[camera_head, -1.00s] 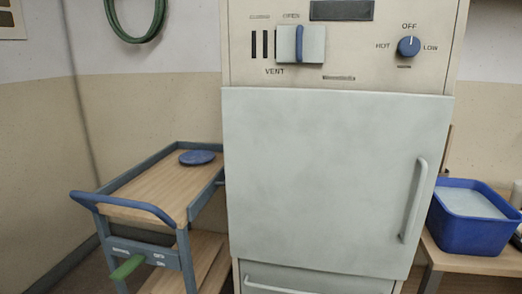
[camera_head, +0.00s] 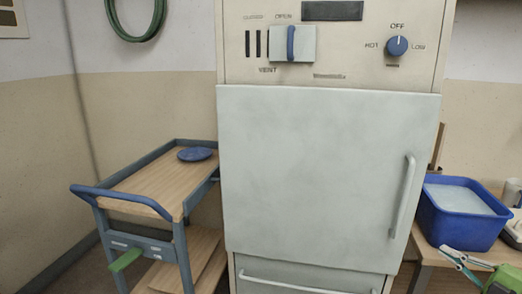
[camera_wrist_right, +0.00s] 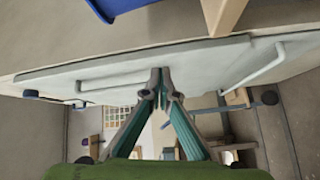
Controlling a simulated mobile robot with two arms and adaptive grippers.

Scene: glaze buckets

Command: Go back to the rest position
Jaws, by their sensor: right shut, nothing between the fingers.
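My right gripper (camera_head: 447,254) shows at the bottom right of the head view, in front of the side table and below the blue tub. In the right wrist view its two teal-sided fingers (camera_wrist_right: 160,76) meet at the tips, shut and empty. The pale door with its handle appears beyond them there. My left gripper is in neither view now.
A kiln-like cabinet with a closed pale door (camera_head: 315,175) stands in the middle. A blue tub (camera_head: 460,235) of pale liquid sits on the wooden side table (camera_head: 425,250). A cart (camera_head: 150,185) carrying a blue disc (camera_head: 195,154) stands at left.

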